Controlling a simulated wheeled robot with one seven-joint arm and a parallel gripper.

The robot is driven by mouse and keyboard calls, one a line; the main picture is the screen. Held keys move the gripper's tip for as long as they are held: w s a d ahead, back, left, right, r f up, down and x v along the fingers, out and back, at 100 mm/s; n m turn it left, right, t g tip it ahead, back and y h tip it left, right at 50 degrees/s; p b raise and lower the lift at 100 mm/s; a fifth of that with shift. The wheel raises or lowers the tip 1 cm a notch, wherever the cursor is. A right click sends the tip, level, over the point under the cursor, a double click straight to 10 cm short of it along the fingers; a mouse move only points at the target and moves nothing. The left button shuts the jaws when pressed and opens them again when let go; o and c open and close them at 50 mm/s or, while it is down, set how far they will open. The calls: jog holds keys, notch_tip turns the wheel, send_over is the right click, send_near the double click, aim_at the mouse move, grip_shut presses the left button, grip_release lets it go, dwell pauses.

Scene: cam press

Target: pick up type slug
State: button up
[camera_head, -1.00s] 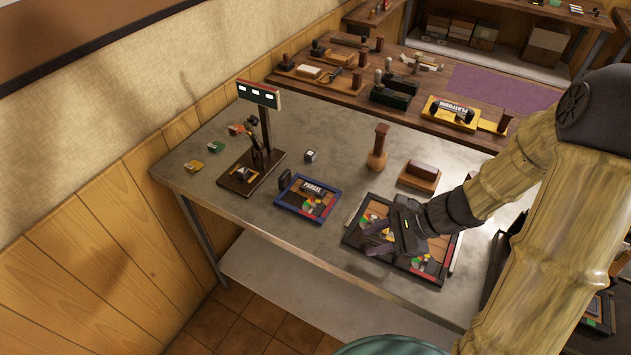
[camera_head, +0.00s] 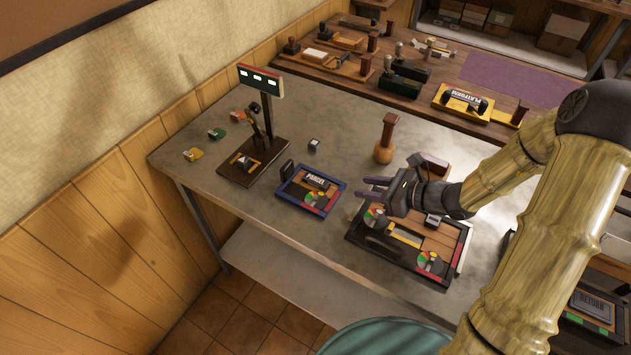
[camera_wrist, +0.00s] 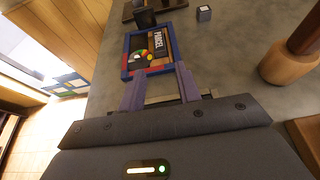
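A small dark block with a white top face (camera_head: 314,145), which looks like the type slug, sits alone on the grey table behind the blue-framed PARCEL tray. It also shows at the top of the wrist view (camera_wrist: 204,13), beyond my fingertips and to their right. My gripper (camera_head: 365,188) is above the table, at the back left corner of the large dark tray, short of the block. In the wrist view my two purplish fingers (camera_wrist: 160,70) are apart with nothing held between them, pointing toward the PARCEL tray.
The PARCEL tray (camera_head: 296,203) lies between my gripper and the table's left part. A press with a green sign (camera_head: 261,82) stands at left. A wooden-handled stamp (camera_head: 384,152) stands upright behind my gripper. The large tray (camera_head: 455,276) is below my arm. Bare table surrounds the block.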

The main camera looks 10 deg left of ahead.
send_near(319, 182)
jog(key=x, duration=0.2)
jog(key=p+x, duration=0.1)
jog(key=x, duration=0.1)
jog(key=shift+w+a, duration=0.15)
jog(key=shift+w, duration=0.3)
jog(key=x, duration=0.2)
jog(key=p+x, duration=0.1)
jog(key=x, duration=0.2)
jog(key=shift+s, duration=0.25)
jog(key=shift+f, duration=0.1)
